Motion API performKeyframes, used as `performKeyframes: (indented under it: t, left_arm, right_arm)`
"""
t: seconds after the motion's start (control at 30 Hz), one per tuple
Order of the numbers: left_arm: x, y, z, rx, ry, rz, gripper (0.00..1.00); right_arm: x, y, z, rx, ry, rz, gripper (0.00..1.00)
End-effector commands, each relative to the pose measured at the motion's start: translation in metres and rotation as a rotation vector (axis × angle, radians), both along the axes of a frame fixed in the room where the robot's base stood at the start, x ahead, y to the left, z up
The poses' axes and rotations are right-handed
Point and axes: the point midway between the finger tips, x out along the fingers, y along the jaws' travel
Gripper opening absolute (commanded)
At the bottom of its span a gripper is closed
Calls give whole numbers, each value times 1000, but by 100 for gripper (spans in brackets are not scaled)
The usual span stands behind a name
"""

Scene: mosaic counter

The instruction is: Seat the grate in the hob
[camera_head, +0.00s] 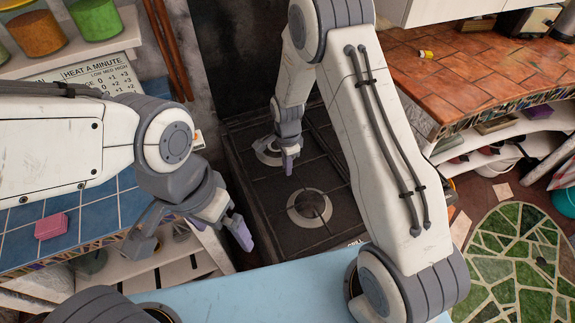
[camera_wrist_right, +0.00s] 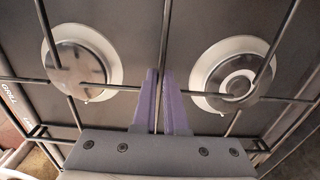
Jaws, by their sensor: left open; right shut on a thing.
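The hob (camera_head: 262,205) is a dark panel with round pale-ringed burners, set low between the counters. In the right wrist view, two burners (camera_wrist_right: 82,66) show under the black wire grate (camera_wrist_right: 164,40), whose bars cross above them. My right gripper (camera_head: 288,165) is over the hob; in its wrist view its purple fingers (camera_wrist_right: 161,105) are shut on a middle bar of the grate. I cannot tell whether the grate rests level in the hob or is just above it. My left gripper (camera_head: 190,240) is open and empty, left of the hob's front.
A blue-tiled counter (camera_head: 110,205) with a pink block (camera_head: 51,226) is at left. A red-tiled counter (camera_head: 470,75) with shelves below is at right. A light blue surface (camera_head: 260,290) lies in front. My right arm hides the hob's right part.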

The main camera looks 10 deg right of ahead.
Motion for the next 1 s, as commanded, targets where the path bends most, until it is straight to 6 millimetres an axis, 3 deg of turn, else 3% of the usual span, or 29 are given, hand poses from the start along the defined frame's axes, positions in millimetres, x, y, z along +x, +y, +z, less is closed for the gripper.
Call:
performKeyframes:
  t: [1.0]
  left_arm:
    - [0, 0, -8, 0, 0, 0, 100]
  right_arm:
    - [1, 0, -11, 1, -3, 0, 0]
